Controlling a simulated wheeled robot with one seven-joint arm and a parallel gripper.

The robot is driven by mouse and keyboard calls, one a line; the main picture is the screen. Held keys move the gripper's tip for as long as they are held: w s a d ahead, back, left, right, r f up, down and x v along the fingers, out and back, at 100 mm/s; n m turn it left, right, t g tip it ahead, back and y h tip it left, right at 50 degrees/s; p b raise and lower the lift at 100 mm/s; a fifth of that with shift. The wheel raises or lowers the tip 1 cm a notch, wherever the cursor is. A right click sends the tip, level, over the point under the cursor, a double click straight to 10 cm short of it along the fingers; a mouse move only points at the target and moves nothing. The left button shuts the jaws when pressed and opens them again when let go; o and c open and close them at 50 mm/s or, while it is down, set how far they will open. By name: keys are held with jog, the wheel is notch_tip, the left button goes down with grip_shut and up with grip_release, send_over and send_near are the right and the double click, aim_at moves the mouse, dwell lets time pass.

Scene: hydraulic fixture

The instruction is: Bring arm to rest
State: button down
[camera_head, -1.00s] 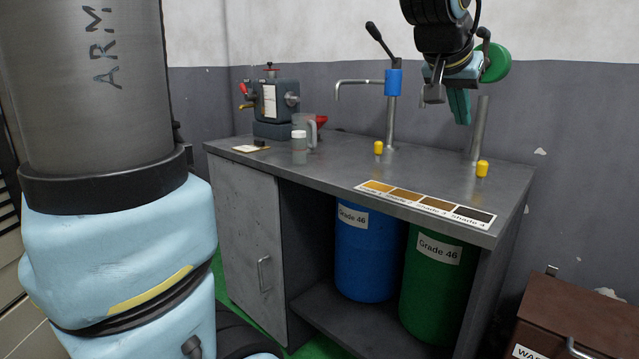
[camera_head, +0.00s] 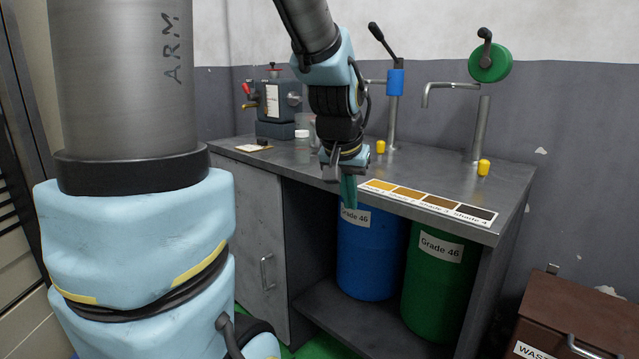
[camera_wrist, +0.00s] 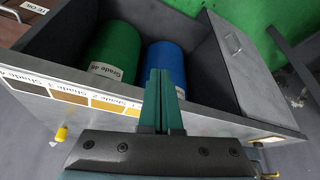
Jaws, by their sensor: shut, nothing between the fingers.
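My gripper (camera_head: 348,190) hangs pointing down at the front edge of the metal bench, in front of the shade strip's left end. Its green fingers are together and hold nothing. In the wrist view the closed fingers (camera_wrist: 162,98) show from behind, over the bench's front edge, with the drums beyond them. My arm comes down from the top of the head view and hides part of the bench top and a clear jug.
The bench (camera_head: 300,160) carries a blue-collared pump (camera_head: 395,82), a green-wheeled tap (camera_head: 489,62), yellow caps and a small machine (camera_head: 275,105). Blue (camera_head: 365,255) and green (camera_head: 438,290) drums stand below. A brown waste box (camera_head: 580,315) is at lower right.

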jog(key=s+a+f+n+g+y, duration=0.25)
jog(key=s+a+f, duration=0.55)
jog(key=a, duration=0.4)
notch_tip(320, 180, up, 13)
jog(key=p, duration=1.4)
jog(key=shift+a+f+n+h, duration=0.2)
jog(key=shift+a+n+h, duration=0.15)
jog(key=shift+h, duration=0.1)
